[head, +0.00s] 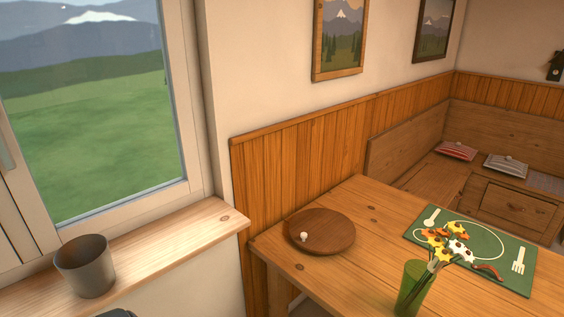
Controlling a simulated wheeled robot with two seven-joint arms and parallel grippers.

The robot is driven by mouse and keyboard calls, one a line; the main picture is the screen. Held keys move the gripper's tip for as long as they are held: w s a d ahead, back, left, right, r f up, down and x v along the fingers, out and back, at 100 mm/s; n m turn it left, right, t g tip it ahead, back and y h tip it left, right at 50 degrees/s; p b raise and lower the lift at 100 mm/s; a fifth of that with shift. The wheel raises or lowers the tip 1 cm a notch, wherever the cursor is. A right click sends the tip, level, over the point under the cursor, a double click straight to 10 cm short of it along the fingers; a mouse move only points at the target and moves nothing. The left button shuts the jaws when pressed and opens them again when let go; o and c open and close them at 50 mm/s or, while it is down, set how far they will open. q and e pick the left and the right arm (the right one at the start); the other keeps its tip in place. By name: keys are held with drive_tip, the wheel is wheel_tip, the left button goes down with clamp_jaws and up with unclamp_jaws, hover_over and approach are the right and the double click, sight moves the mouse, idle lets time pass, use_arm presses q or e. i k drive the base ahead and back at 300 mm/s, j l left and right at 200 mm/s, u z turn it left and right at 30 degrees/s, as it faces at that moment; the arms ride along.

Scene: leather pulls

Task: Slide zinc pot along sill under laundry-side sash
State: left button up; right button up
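The zinc pot (86,268) is a plain grey, open-topped pot. It stands upright on the wooden window sill (180,238), left of the sill's right end. A pale-framed window sash (192,120) rises above the sill, with green hills behind its glass. Part of another frame and a handle show at the left edge. I cannot tell which sash is the laundry-side one. No gripper can be made out. A small dark shape at the bottom edge, just right of the pot, is too cut off to identify.
The sill is bare right of the pot up to its end. A wooden table (350,268) stands to the right, with a round board (322,232), a green placemat (510,268) and a green glass of flowers (411,288). A corner bench (430,185) lies behind.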

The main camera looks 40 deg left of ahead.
sight(89, 268)
drive_tip(key=u, duration=2.7)
drive_tip(key=j+u, duration=0.15)
drive_tip(key=j, duration=0.1)
